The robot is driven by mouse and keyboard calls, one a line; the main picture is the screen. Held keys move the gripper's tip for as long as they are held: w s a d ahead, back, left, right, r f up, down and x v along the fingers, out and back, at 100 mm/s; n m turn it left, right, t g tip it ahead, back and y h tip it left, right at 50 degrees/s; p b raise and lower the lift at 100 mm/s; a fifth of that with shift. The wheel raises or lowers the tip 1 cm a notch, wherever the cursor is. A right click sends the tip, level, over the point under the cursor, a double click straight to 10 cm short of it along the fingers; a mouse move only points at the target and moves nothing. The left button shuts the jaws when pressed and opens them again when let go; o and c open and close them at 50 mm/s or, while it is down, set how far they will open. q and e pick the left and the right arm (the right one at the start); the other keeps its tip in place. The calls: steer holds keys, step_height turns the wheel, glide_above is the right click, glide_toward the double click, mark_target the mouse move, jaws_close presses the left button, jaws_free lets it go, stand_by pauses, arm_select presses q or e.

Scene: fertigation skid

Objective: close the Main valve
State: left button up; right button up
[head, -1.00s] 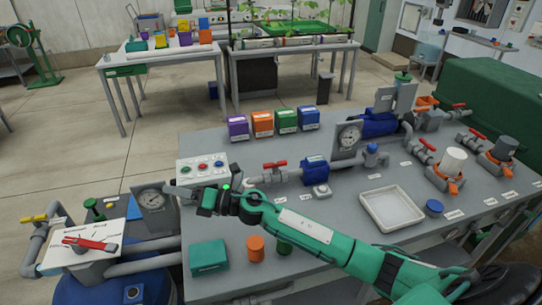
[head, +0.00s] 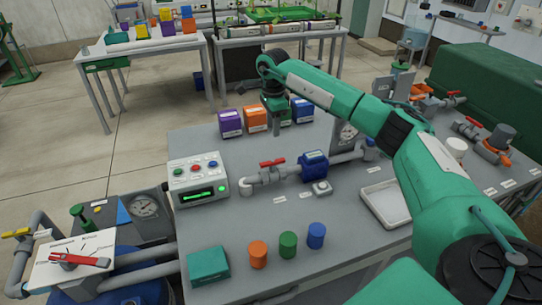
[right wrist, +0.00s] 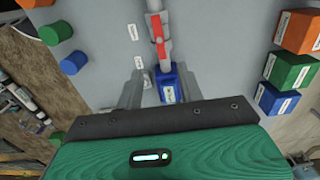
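A valve with a red handle (head: 272,163) sits on a grey pipe at the middle of the table. It also shows in the right wrist view (right wrist: 157,38), its handle lying roughly along the pipe. Another red lever (head: 80,260) lies across a white labelled plate (head: 70,245) at the left. I cannot read which valve is labelled Main. My right gripper (head: 273,112) hangs above the table, behind the middle valve in the picture, pointing down. In the right wrist view its fingers (right wrist: 160,85) are apart and empty. My left gripper is not in view.
A blue pump body (head: 314,165) joins the pipe beside the valve. A control box (head: 198,180) with a lit green display stands to its left. Orange, green and blue cylinders (head: 288,245), a teal box (head: 208,266) and a white tray (head: 385,205) lie in front. Coloured boxes (head: 230,123) stand behind.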

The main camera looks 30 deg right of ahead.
mark_target(272, 161)
step_height(272, 161, down, 14)
steer(key=p, duration=0.3)
steer(key=shift+a+r, duration=0.1)
steer(key=shift+r, duration=0.15)
jaws_close()
